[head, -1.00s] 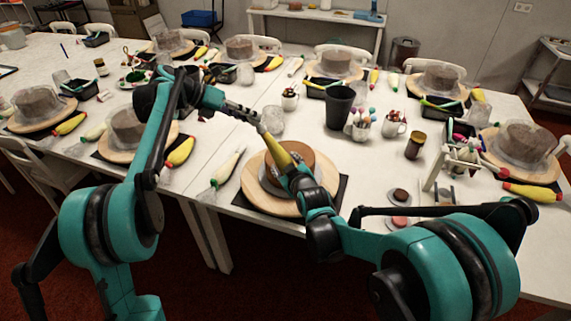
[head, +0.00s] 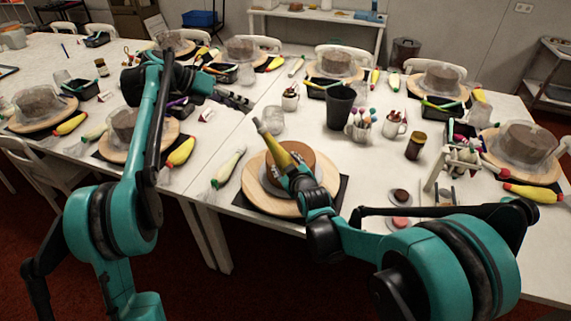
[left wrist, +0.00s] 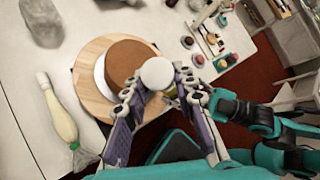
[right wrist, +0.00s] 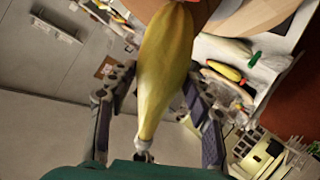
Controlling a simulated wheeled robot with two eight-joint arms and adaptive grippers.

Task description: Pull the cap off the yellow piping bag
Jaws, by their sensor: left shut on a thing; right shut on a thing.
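The yellow piping bag (head: 277,147) is tilted above the brown cake (head: 303,158), its narrow greyish tip pointing up and left. My right gripper (head: 291,174) is shut on the bag near its lower end. The cap is too small to make out in the head view.
The cake stands on a round wooden turntable (head: 262,196). A pale piping bag (head: 229,167) lies left of it. A glass (head: 274,120), a black cup (head: 340,106) and a cup of colourful sticks (head: 362,127) stand behind. A small rack (head: 447,167) is at right.

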